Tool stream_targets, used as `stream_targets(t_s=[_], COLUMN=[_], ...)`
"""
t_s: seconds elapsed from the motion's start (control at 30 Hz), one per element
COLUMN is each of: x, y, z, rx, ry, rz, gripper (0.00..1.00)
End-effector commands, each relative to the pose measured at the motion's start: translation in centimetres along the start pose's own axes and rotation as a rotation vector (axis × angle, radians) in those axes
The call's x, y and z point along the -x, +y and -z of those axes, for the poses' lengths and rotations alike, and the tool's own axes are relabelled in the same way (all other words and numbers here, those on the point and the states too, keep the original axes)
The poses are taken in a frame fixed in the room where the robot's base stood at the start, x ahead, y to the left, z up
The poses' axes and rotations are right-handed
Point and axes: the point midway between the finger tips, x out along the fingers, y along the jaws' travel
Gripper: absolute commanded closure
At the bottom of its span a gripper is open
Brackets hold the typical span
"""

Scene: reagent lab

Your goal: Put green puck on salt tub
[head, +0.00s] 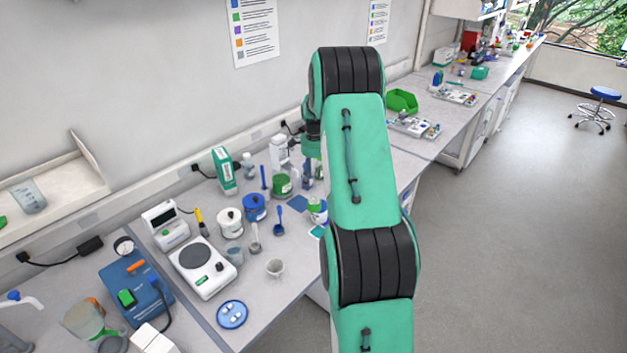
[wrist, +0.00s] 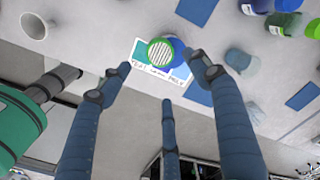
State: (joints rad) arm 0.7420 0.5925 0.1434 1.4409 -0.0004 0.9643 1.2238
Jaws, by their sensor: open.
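A round green top with white stripes (wrist: 161,51), which looks like the green puck, shows in the wrist view above a rounded blue part, over a printed card. Whether the two are joined I cannot tell. My gripper (wrist: 164,74) is open, its fingers spread to either side below the green top in the picture, with nothing between them. In the head view my arm hides most of the gripper. A white tub (head: 230,223), a blue tub (head: 255,208) and a green tub (head: 282,186) stand on the bench; I cannot read which is salt.
A green and white box (head: 224,171) stands by the wall. A blue mat (head: 299,203) lies near the tubs. Open floor (head: 500,260) lies right.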

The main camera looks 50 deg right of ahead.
Motion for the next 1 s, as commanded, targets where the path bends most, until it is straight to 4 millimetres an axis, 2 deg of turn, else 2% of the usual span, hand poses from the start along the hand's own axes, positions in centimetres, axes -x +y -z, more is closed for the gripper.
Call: stream_targets(t_s=[0.27, 0.47, 0.67, 1.0], x=[0.4, 3.0, 7.9, 16.8], y=[0.0, 0.4, 1.9, 7.2], z=[-0.3, -2.7, -7.7, -17.5], rx=[0.009, 0.076, 0.217, 0.524], ry=[0.001, 0.008, 0.021, 0.054], rz=[0.003, 0.021, 0.055, 0.125], gripper=[0.38, 0.38, 0.38, 0.38])
